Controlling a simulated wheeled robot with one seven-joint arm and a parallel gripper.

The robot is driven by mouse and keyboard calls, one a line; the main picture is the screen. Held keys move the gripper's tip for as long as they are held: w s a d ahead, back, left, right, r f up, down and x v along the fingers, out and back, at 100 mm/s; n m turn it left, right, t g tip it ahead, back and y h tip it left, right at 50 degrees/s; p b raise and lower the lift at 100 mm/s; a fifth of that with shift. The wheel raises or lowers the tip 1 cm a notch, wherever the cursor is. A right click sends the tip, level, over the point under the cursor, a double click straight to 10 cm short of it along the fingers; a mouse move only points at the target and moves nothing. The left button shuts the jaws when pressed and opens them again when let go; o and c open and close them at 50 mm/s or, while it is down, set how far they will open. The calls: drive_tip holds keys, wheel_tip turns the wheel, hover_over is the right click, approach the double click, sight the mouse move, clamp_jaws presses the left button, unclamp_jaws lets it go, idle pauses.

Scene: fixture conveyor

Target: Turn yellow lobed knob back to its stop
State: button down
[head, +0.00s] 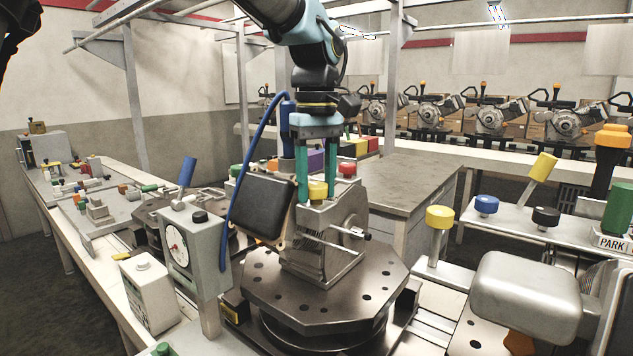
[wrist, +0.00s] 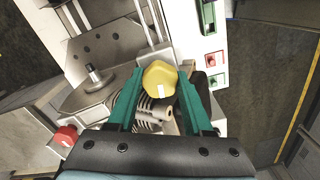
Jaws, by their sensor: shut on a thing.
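The yellow lobed knob (head: 317,189) sits on top of the grey metal fixture (head: 338,262), which stands on a dark octagonal plate (head: 310,290). My gripper (head: 317,196) points down over it, with one teal finger on each side. In the wrist view the yellow lobed knob (wrist: 160,80) lies between the fingertips of my gripper (wrist: 160,74), and a pale mark shows on its near face. My gripper is shut on the knob. The fingers partly hide the knob's sides, and its stop cannot be made out.
A red knob (head: 347,170) is close to the right finger. A black box (head: 263,207) and blue hose (head: 240,170) are on the left. A gauge box (head: 195,250) stands further left. Another yellow knob (head: 440,217) stands on a post at right. A grey worktop (head: 410,185) behind is mostly clear.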

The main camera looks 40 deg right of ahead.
sight(316, 184)
drive_tip(key=shift+n, duration=0.3)
drive_tip(key=c, duration=0.6)
unclamp_jaws()
wheel_tip(316, 184, up, 11)
drive_tip(key=b, duration=0.1)
drive_tip(key=shift+b, duration=0.35)
drive_tip(key=shift+f, duration=0.1)
